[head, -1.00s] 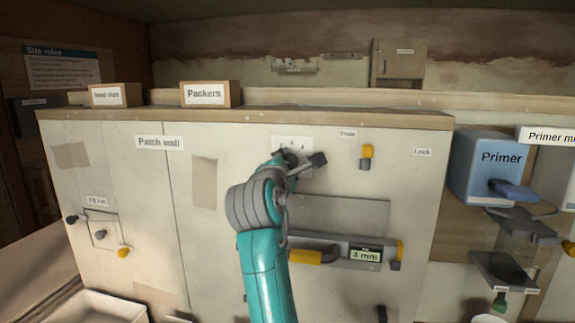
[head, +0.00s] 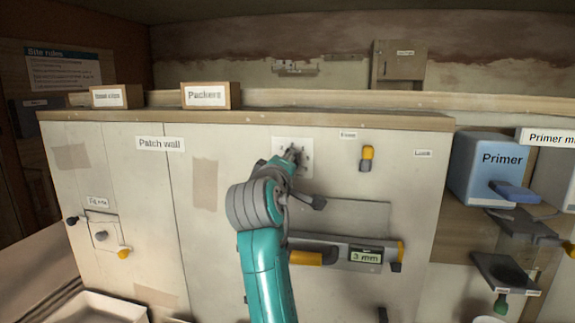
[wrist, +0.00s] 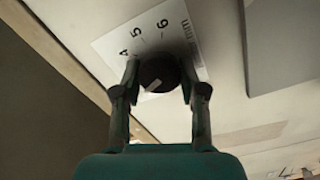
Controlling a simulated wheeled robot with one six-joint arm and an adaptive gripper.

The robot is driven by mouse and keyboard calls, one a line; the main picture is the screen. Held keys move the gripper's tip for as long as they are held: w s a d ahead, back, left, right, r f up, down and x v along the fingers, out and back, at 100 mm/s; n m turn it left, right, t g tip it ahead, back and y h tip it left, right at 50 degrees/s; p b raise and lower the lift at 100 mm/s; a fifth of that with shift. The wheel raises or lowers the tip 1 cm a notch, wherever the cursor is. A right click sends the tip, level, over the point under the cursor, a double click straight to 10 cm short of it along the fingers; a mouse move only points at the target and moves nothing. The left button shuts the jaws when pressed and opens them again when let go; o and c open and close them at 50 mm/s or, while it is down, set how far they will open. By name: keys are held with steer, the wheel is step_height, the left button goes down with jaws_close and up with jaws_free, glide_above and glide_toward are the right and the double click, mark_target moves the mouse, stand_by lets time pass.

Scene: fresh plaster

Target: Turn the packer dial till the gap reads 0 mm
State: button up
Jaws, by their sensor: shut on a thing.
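The packer dial is a dark round knob (wrist: 158,72) in the wrist view, with a pale pointer mark on it. It sits on a white scale plate (wrist: 125,38) marked 4, 5, 6 and mm. My gripper (wrist: 158,90) has a finger on each side of the knob and is shut on it. In the head view my gripper (head: 296,155) is at the white plate (head: 281,145), and my wrist hides most of the dial. The gap display (head: 366,257) on the grey level-like bar reads 3 mm.
The patch wall (head: 150,185) carries a yellow-and-grey lever (head: 367,158) right of the dial. A grey panel (head: 350,216) is below it. A Packers box (head: 211,95) stands on the top ledge. A blue Primer box (head: 490,165) is at the right.

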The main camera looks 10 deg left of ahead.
steer(key=m, duration=0.4)
steer(key=shift+m, duration=0.4)
steer(key=m, duration=0.5)
steer(key=shift+d, duration=0.15)
steer(key=m, duration=0.5)
steer(key=shift+m, duration=0.4)
steer(key=shift+d+f+m, duration=0.1)
steer(key=shift+m, duration=2.2)
steer(key=o, duration=1.1)
steer(key=shift+o, duration=0.2)
steer(key=shift+s, duration=0.1)
